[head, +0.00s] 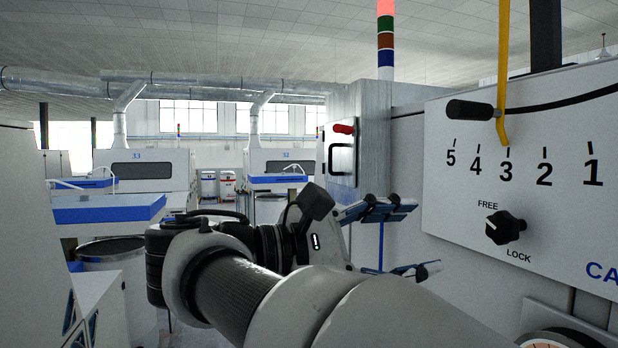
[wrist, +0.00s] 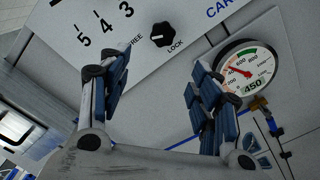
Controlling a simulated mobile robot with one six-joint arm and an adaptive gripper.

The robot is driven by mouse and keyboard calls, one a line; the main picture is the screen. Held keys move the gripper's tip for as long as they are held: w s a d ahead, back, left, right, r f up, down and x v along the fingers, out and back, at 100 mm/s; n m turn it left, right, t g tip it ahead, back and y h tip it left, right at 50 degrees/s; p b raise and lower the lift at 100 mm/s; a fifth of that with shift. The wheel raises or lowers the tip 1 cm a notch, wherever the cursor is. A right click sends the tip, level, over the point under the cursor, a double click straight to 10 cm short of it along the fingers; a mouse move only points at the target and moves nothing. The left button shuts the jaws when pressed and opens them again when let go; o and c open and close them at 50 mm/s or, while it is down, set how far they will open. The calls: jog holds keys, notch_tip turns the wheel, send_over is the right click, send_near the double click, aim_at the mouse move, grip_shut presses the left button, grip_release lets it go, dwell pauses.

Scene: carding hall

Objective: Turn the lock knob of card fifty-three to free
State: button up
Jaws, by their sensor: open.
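The lock knob (head: 505,228) is a black knob on the white card panel (head: 560,110), between the printed words FREE at its upper left and LOCK at its lower right. It also shows in the wrist view (wrist: 162,35), beyond the fingertips. I cannot tell surely which word it points at. The card's number is cut off. My gripper (head: 412,238) is left of the panel in the head view, its blue-padded fingers apart. In the wrist view my gripper (wrist: 160,70) is open and empty, with the knob above the gap, apart from both fingers.
A yellow lever (head: 503,75) with a black handle (head: 470,110) hangs above the knob over the 5-to-1 scale, its tip near 3. A round pressure gauge (wrist: 247,72) sits beside the right finger.

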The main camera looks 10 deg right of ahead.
aim_at(494, 230)
jog(key=d+n+p, duration=0.1)
jog(key=d, duration=1)
jog(key=d+n+p, duration=0.1)
jog(key=d, duration=0.4)
jog(key=shift+w+d+n+p, duration=0.3)
jog(key=shift+d+p, duration=0.05)
